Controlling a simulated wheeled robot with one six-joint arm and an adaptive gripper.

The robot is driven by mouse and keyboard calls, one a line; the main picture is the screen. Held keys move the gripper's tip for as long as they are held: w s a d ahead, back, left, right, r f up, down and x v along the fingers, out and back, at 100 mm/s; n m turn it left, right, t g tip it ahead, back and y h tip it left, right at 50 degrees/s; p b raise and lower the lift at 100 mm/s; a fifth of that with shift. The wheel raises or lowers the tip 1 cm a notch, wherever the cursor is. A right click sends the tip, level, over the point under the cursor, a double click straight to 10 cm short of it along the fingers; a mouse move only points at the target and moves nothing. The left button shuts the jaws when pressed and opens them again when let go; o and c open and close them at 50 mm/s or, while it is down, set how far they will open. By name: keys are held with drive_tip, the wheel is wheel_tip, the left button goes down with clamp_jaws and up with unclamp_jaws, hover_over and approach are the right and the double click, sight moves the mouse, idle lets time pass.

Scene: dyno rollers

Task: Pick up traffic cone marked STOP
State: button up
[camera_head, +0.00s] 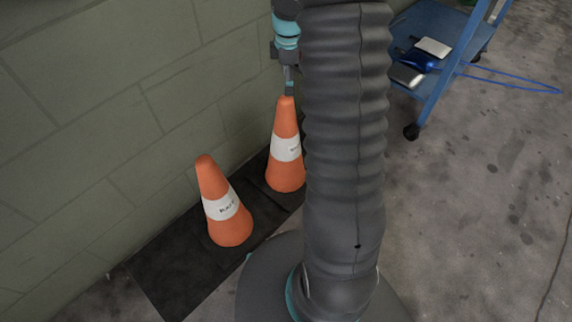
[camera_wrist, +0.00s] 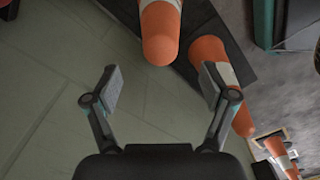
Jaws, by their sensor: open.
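Two orange cones with white bands stand by the wall in the head view. The nearer left cone (camera_head: 229,229) has dark lettering on its band that I cannot read surely. The farther right cone (camera_head: 286,121) has small lettering, partly hidden by my arm and unreadable. My gripper (camera_head: 289,90) is just above the tip of the right cone. In the wrist view my gripper (camera_wrist: 162,87) is open with nothing between its fingers. One cone (camera_wrist: 160,35) lies beyond the gap between the fingers. Another cone (camera_wrist: 207,52) is partly hidden behind the right finger.
A block wall (camera_head: 110,120) runs close along the left. The cones stand on a dark mat (camera_head: 178,268). A blue cart (camera_head: 440,85) holding several items stands at upper right, with a blue cable trailing. A further cone (camera_wrist: 275,147) shows at the wrist view's lower right.

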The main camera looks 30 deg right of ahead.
sight(285, 97)
drive_tip(key=shift+w+a+f+b, duration=0.1)
drive_tip(key=shift+a+f+b, duration=0.05)
drive_tip(key=shift+f, duration=1.8)
drive_tip(key=shift+a+f+b, duration=0.15)
drive_tip(key=shift+f, duration=1.75)
drive_tip(key=shift+c, duration=0.3)
clamp_jaws()
drive_tip(key=shift+w+r, duration=0.1)
drive_tip(key=shift+r, duration=0.05)
